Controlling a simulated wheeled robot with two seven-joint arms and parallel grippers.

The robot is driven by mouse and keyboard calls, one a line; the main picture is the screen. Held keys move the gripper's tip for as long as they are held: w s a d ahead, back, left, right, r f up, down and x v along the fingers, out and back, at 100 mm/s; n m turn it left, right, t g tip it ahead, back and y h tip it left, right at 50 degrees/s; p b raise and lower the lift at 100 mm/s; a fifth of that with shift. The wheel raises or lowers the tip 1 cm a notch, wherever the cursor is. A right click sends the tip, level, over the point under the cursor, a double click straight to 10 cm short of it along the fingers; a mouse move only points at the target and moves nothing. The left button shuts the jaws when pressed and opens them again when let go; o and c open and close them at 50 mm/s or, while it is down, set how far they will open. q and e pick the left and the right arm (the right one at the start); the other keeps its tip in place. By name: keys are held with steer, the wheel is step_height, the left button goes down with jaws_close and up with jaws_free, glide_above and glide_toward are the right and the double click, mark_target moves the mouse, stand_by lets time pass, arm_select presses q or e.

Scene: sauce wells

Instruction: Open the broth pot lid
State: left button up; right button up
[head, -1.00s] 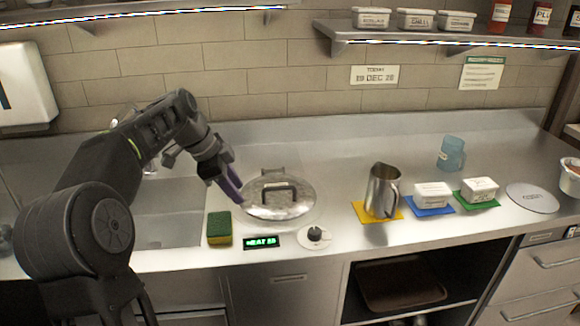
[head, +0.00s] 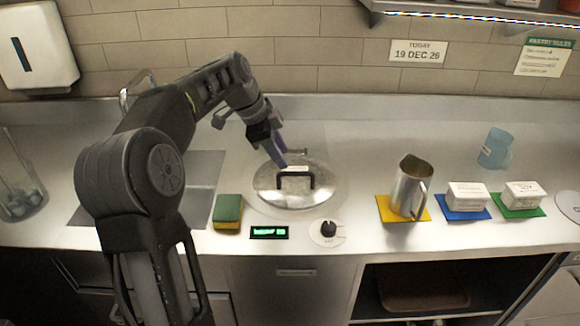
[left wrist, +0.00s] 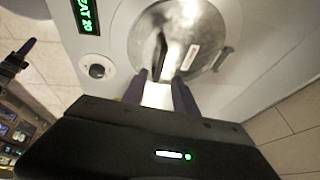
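The broth pot lid (head: 268,192) is a round shiny metal disc with a black bar handle (head: 297,176), lying on the sunken pot in the counter. In the left wrist view the lid (left wrist: 205,25) and handle (left wrist: 161,52) lie just ahead of the fingers. My left gripper (head: 286,155) has purple fingers and is over the back of the lid, behind the handle. In the left wrist view its fingers (left wrist: 158,92) are apart with no object held. A dark part with a purple tip at that view's left edge looks like my right gripper (left wrist: 22,52); its opening is unclear.
A sponge (head: 227,210), a green-lit display (head: 269,232) and a knob (head: 328,229) sit in front of the pot. A metal pitcher (head: 408,187) on a yellow mat and two white tubs stand right. The sink (head: 205,180) is left. Counter behind the pot is clear.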

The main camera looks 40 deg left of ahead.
mark_target(289, 174)
arm_select(q)
steer(key=x, duration=0.6)
steer(key=shift+p, duration=0.35)
jaws_close()
stand_by(1.1)
